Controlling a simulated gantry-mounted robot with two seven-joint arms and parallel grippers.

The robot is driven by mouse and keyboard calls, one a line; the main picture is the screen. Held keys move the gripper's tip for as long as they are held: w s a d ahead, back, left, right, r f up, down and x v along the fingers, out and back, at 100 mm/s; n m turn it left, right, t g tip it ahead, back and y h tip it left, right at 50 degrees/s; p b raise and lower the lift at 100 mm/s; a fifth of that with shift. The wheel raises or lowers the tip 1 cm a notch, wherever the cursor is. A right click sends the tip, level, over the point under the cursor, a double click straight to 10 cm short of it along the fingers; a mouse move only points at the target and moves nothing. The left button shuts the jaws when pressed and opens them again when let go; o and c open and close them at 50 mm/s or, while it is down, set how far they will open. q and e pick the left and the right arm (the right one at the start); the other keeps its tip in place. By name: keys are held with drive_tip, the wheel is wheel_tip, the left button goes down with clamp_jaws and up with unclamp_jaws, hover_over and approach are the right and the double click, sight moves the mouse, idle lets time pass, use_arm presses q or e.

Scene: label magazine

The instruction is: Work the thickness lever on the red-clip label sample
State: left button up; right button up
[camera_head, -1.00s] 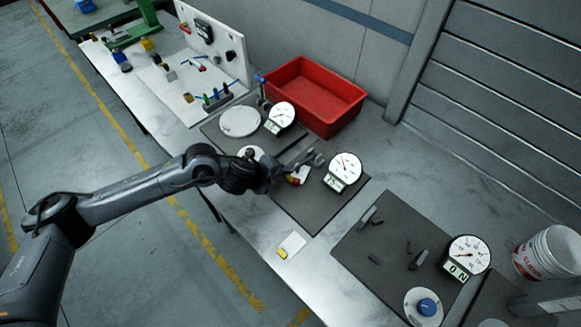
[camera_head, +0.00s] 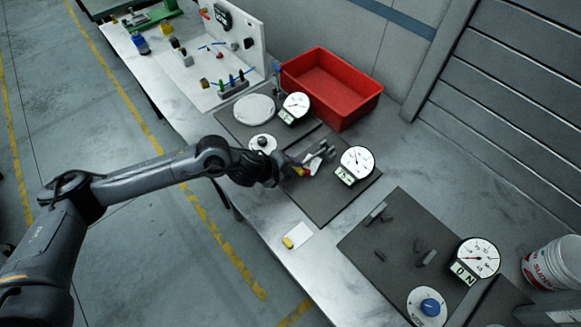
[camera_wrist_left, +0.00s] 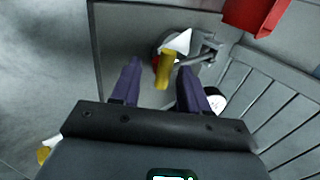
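The label sample, a white label (camera_wrist_left: 177,42) with a yellow part (camera_wrist_left: 164,72) and some red beside it, sits at the middle gauge station. In the head view its red part (camera_head: 301,170) shows just past my left gripper (camera_head: 291,166). The grey metal lever (camera_head: 318,156) is beside it, also in the left wrist view (camera_wrist_left: 205,52). My left gripper's purple fingers (camera_wrist_left: 156,88) are spread open, with the sample seen between and beyond them; contact cannot be told. The middle dial gauge (camera_head: 357,160) stands right of the lever. My right gripper is not in view.
A white card with a yellow clip (camera_head: 297,235) lies near the table's front edge. A red bin (camera_head: 345,104) stands behind. Other gauge stations lie left and right; the right one has a blue knob (camera_head: 430,307). A white bucket (camera_head: 553,262) is far right.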

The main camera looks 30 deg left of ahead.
use_arm(q)
drive_tip(key=shift+w+r, duration=0.1)
drive_tip(key=shift+r, duration=0.05)
drive_tip(key=shift+s+a+r, duration=0.1)
drive_tip(key=shift+s+r, duration=0.2)
drive_tip(key=shift+r, duration=0.1)
use_arm(e)
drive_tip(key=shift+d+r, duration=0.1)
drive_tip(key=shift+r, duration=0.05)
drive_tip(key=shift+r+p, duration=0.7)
drive_tip(key=shift+p, duration=0.15)
use_arm(q)
drive_tip(key=v, duration=0.9)
drive_tip(key=shift+s+r, duration=0.2)
drive_tip(key=shift+s, duration=0.05)
